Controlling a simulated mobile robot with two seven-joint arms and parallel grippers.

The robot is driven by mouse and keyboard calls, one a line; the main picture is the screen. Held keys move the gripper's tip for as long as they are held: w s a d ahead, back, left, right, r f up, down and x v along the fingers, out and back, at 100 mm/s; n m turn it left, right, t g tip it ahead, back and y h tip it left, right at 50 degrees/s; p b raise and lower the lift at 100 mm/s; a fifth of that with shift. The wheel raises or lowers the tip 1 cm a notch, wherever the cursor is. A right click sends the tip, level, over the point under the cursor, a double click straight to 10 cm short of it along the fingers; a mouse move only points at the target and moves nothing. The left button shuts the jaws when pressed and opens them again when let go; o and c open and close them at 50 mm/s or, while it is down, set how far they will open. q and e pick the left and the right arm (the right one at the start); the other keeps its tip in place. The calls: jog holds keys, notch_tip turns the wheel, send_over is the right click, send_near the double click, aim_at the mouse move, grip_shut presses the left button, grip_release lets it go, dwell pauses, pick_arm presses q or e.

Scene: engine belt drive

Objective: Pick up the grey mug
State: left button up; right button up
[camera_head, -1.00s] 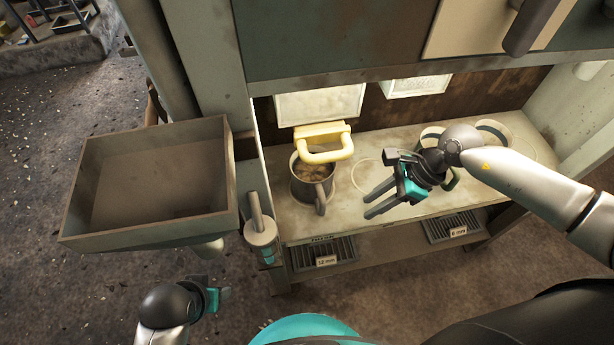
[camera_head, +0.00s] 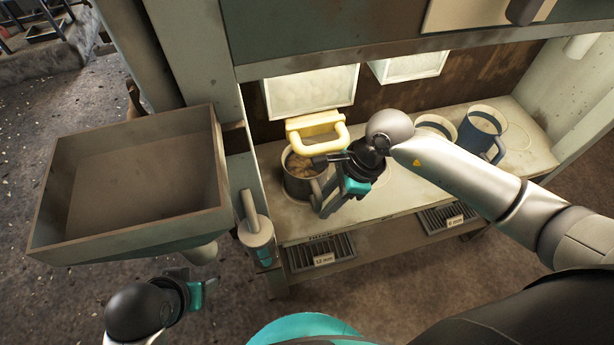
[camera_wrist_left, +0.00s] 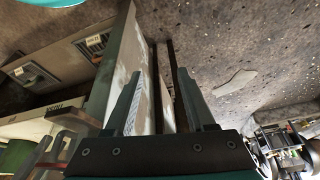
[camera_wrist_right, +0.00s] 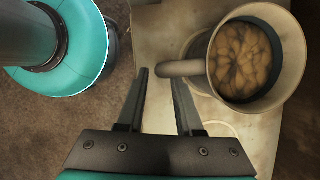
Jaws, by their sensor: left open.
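The grey mug (camera_head: 297,187) stands upright on the bench shelf under a yellow handle, with brown lumpy contents. It also shows in the right wrist view (camera_wrist_right: 287,42), its handle (camera_wrist_right: 180,69) pointing left. My right gripper (camera_head: 328,207) is at the mug's right front, by the handle. In the right wrist view its fingers (camera_wrist_right: 158,74) are apart, with the handle's end between the tips in the picture; I cannot tell whether they touch. My left gripper (camera_head: 212,288) is low at the left, away from the mug, and its fingers (camera_wrist_left: 160,73) are open and empty.
The yellow handle (camera_head: 318,146) is just above the mug. A blue mug (camera_head: 470,136) and another mug (camera_head: 436,122) stand to the right. A grey bin (camera_head: 50,215) and a lidded container (camera_head: 257,232) are left. Two labelled grates (camera_head: 318,252) are at the shelf's front.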

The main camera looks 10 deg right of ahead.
jog(key=shift+w+a+f, duration=0.1)
jog(key=shift+a, duration=0.7)
pick_arm(q)
jog(key=shift+r+b, duration=0.4)
jog(key=shift+r, duration=0.75)
pick_arm(e)
jog(key=shift+f, duration=0.45)
grip_shut()
